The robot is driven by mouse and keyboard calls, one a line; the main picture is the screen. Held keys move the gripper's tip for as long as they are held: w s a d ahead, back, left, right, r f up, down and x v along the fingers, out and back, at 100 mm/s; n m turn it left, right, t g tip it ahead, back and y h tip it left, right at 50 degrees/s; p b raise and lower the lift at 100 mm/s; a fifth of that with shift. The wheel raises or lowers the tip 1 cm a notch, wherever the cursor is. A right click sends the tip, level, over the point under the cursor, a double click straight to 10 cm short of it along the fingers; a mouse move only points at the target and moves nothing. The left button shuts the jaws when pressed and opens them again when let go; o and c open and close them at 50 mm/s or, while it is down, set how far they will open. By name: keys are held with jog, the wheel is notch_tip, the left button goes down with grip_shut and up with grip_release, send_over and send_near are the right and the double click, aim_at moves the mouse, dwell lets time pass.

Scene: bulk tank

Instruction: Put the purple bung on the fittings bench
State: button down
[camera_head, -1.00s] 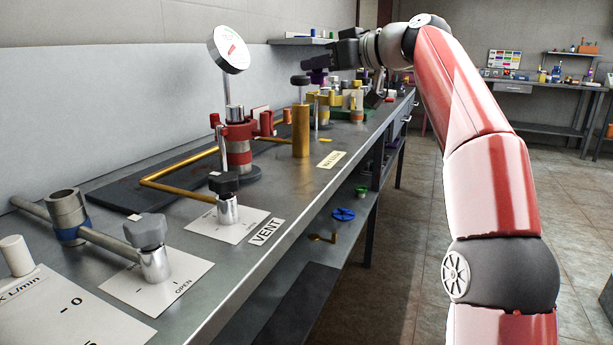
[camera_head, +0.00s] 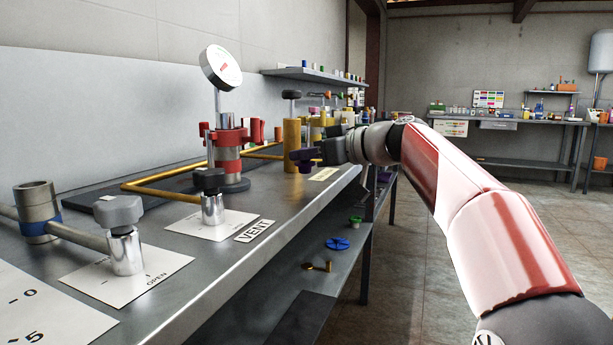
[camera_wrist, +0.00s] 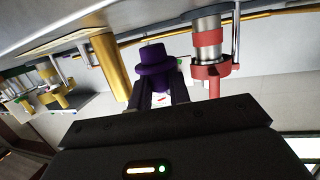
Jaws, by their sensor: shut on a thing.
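The purple bung (camera_head: 302,156) is held at the tip of my gripper (camera_head: 318,152), above the front part of the steel bench, in front of a brass cylinder. In the wrist view the bung (camera_wrist: 155,62) sits between the two dark fingers of my gripper (camera_wrist: 158,92), its wide flange towards the fingers. My gripper is shut on it. A bench (camera_head: 500,122) stands along the far wall at the right, with small items on it. No label shows whether it is the fittings bench.
The near steel bench (camera_head: 262,262) carries valves, a dial gauge (camera_head: 221,67), a brass cylinder (camera_head: 292,146) and a red-collared fitting (camera_head: 228,150). A lower shelf holds a blue wheel (camera_head: 338,244). The tiled floor (camera_head: 440,250) at right is open.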

aim_at(307, 168)
notch_tip(307, 168, down, 3)
jog(key=shift+b, duration=0.35)
jog(key=c, duration=1.3)
grip_release()
jog(key=shift+d, duration=0.1)
jog(key=b+v, duration=0.1)
jog(key=v, duration=1)
jog(key=shift+s+d+r, duration=0.1)
jog(key=shift+s+d, duration=0.15)
jog(key=shift+d, duration=0.1)
